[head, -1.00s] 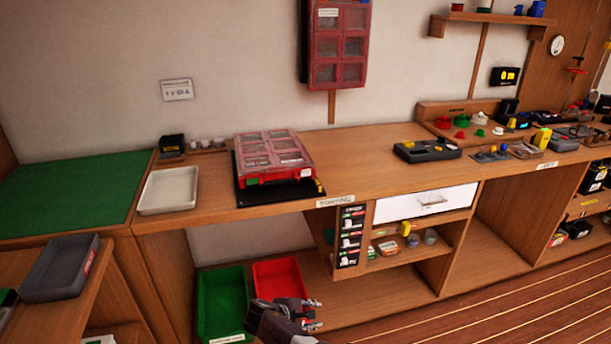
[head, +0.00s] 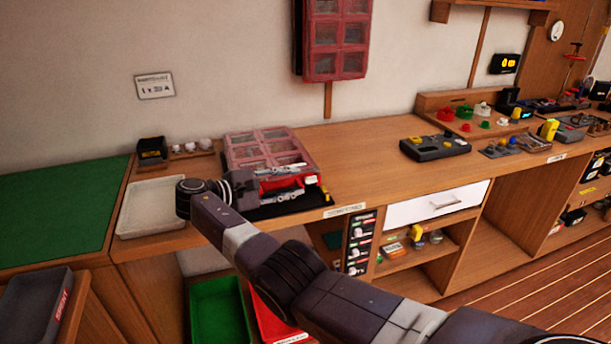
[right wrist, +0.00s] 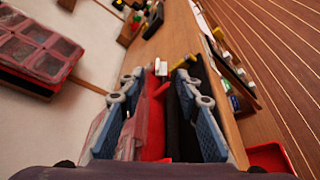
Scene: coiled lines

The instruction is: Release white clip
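The red case (head: 243,153) with a clear, sectioned lid lies on a black mat (head: 262,213) on the counter. A small white clip (head: 311,180) shows at its front right corner. It also shows in the right wrist view (right wrist: 161,67), ahead between my fingertips. My right gripper (head: 301,180) is at the case's front side, its fingers apart. In the right wrist view my right gripper (right wrist: 160,82) is open, with the red case side (right wrist: 152,125) between the fingers. Whether a finger touches the case I cannot tell. My left gripper is out of view.
A white tray (head: 147,222) lies left of the case, partly behind my right arm. A black box (head: 151,149) stands behind it. A dark device (head: 436,146) is farther right on the counter. Green (head: 215,310) and red (head: 268,320) bins are below. Counter right of the case is clear.

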